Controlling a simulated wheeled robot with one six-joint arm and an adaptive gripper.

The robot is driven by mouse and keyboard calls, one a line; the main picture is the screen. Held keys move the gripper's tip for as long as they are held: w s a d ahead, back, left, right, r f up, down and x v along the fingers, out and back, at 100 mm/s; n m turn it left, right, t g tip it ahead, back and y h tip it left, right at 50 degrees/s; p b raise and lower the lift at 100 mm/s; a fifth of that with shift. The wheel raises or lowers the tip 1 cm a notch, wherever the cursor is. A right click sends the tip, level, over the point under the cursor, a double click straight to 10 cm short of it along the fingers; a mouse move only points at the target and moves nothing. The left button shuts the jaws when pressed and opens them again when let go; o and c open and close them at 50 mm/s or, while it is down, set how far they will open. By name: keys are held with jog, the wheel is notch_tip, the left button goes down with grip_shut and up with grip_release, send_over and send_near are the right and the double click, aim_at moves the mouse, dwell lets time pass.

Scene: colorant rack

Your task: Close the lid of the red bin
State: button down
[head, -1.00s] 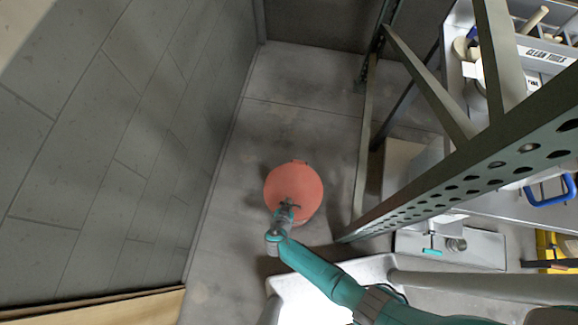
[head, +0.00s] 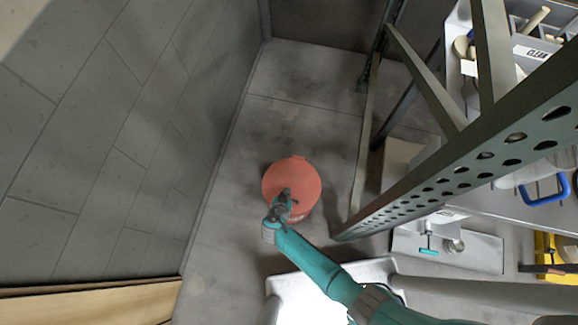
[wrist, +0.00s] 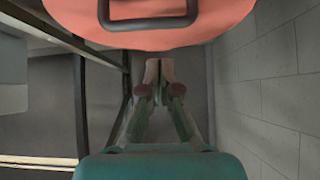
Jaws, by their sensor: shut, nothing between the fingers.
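The red bin (head: 304,215) stands on the floor between the wall and the metal rack. Its round red lid (head: 298,178) covers the top in the head view; I cannot tell whether it is fully seated. My gripper (head: 286,193) overlaps the near part of the lid in that view. In the wrist view, the red lid (wrist: 220,22) fills the top edge, with a dark loop handle (wrist: 150,23) on it. My gripper's fingertips (wrist: 158,70) are together and empty, just below the lid's edge in the picture. Contact with the lid cannot be told.
A grey tiled wall (head: 110,140) rises on the left. A perforated metal rack (head: 450,165) stands close on the right, with shelves of tools beyond it. The concrete floor (head: 300,110) behind the bin is clear. A wooden board edge (head: 90,300) shows at the lower left.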

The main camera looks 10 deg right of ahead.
jog(key=s+a+r, duration=0.3)
jog(key=s, duration=0.5)
jog(key=s+d+r+n+g+y, duration=0.1)
jog(key=s+d+r+n+y, duration=0.4)
jog(key=s+d, duration=0.75)
jog(key=s+d+r+t, duration=0.2)
jog(key=r, duration=1)
jog(key=s+d+r+t+h, duration=0.1)
jog(key=s+r+t, duration=0.1)
jog(key=r, duration=1.1)
jog(key=s+d+r+t, duration=0.2)
jog(key=s+r+t, duration=0.1)
jog(key=r, duration=0.9)
jog(key=shift+s+d+r, duration=0.3)
jog(key=shift+s+r, duration=0.1)
jog(key=shift+s, duration=0.05)
jog(key=shift+d, duration=0.1)
